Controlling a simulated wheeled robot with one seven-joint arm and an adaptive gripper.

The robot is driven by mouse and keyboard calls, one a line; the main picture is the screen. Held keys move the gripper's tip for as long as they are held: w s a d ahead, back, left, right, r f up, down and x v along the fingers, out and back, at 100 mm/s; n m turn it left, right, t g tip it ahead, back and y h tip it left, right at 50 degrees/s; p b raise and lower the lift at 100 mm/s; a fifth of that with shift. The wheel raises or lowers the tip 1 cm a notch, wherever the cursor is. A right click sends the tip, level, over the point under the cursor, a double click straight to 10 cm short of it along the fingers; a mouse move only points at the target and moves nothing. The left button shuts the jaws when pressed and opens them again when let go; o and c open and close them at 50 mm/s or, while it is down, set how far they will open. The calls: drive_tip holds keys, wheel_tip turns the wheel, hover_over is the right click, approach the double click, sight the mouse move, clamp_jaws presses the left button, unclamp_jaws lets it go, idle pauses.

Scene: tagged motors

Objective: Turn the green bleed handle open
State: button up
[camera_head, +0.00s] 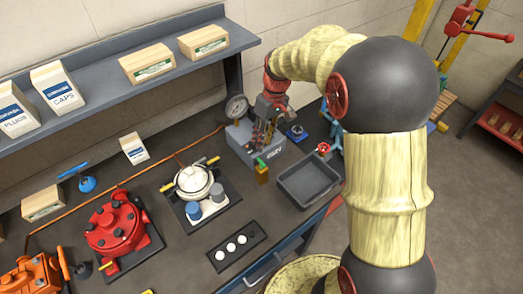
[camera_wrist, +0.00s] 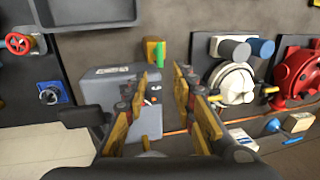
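The green bleed handle (camera_head: 261,162) sits on a small yellow block at the front of a grey box (camera_head: 250,143) on the bench. In the wrist view the green handle (camera_wrist: 160,53) is beyond my fingertips, with the yellow block (camera_wrist: 150,50) beside it. My gripper (camera_head: 266,135) is above the grey box, behind the handle in the head view. In the wrist view my gripper (camera_wrist: 167,80) has its two fingers apart with nothing held between them. The fingers are clear of the handle and hide part of the grey box (camera_wrist: 103,88).
A round gauge (camera_head: 237,107) stands at the box's back left. An empty dark tray (camera_head: 308,181) lies to the right, near a blue valve (camera_head: 296,132) and a red handwheel (camera_head: 323,149). A shelf (camera_head: 130,70) runs behind.

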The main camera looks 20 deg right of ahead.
drive_tip(key=r, duration=0.3)
drive_tip(key=shift+w+d+r, duration=0.1)
drive_tip(key=shift+d+r, duration=0.1)
drive_tip(key=shift+d, duration=0.1)
idle(0.3)
drive_tip(key=s+a+r+m+t+h+b, duration=0.1)
drive_tip(key=s+r+m+t+b, duration=0.1)
drive_tip(key=s, duration=1)
drive_tip(key=s+a+r+m+t+h+b, duration=0.1)
drive_tip(key=s+r+t+b, duration=0.2)
drive_tip(key=s, duration=0.9)
drive_tip(key=shift+s+a+r+m+t+b, duration=0.15)
drive_tip(key=shift+a+r+m+t+b, duration=0.25)
drive_tip(key=shift+t+b, duration=0.3)
